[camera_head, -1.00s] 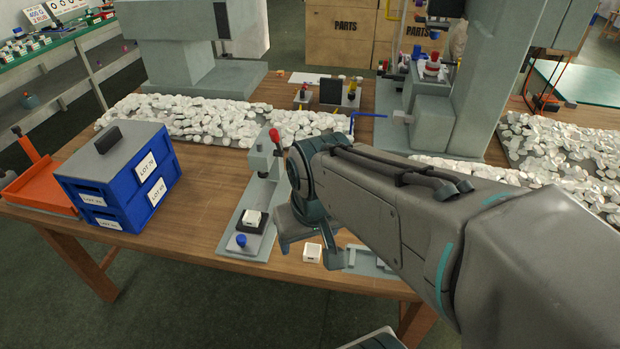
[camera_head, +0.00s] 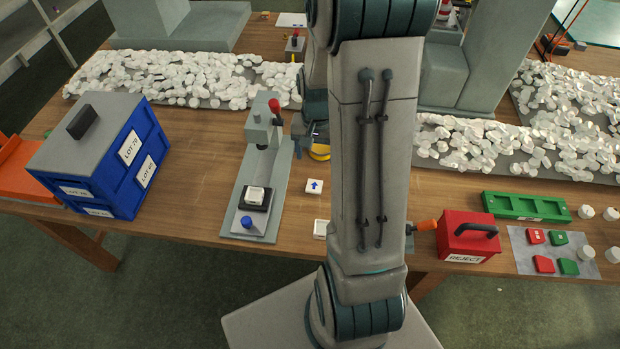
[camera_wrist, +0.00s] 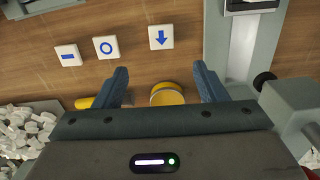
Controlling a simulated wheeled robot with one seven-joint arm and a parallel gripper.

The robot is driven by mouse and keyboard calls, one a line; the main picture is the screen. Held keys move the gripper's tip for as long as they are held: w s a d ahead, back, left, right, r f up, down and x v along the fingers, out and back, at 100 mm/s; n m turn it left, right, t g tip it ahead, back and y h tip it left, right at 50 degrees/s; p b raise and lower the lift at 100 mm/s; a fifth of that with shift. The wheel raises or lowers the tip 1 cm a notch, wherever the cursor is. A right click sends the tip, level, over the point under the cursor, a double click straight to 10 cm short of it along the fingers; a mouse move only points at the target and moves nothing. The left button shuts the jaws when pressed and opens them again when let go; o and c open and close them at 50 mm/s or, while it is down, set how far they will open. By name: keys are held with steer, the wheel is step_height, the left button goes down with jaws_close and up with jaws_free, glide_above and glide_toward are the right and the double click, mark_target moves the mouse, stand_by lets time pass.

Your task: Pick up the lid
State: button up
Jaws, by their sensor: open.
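A grey lid (camera_head: 86,128) with a black handle (camera_head: 80,121) lies on the stacked blue lot boxes (camera_head: 135,165) at the left of the table in the head view. It is not seen in the wrist view. My gripper (camera_head: 312,125) is well to the right of the lid, beyond the small grey press, partly hidden by my arm. In the wrist view my gripper (camera_wrist: 160,70) is open, its two dark blue fingers wide apart with nothing held. A yellow round thing (camera_wrist: 167,94) shows below, between the fingers.
A grey press (camera_head: 262,150) with a red knob stands between the boxes and my arm. White tiles with blue marks (camera_head: 314,186) lie near my gripper. Heaps of white pieces (camera_head: 180,80) lie behind. A red REJECT box (camera_head: 466,235) and green tray (camera_head: 525,206) are at right.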

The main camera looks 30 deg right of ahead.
glide_above(314, 185)
steer(key=f, duration=0.6)
steer(key=shift+s+d+f, duration=0.3)
steer(key=shift+f, duration=0.1)
steer(key=shift+w+a+f+p, duration=0.15)
steer(key=shift+f+p, duration=0.15)
steer(key=shift+f, duration=1.25)
steer(key=shift+w+a+f+p, duration=0.15)
steer(key=shift+f+p, duration=0.15)
steer(key=shift+f, duration=1.25)
steer(key=shift+s, duration=0.1)
steer(key=c, duration=1)
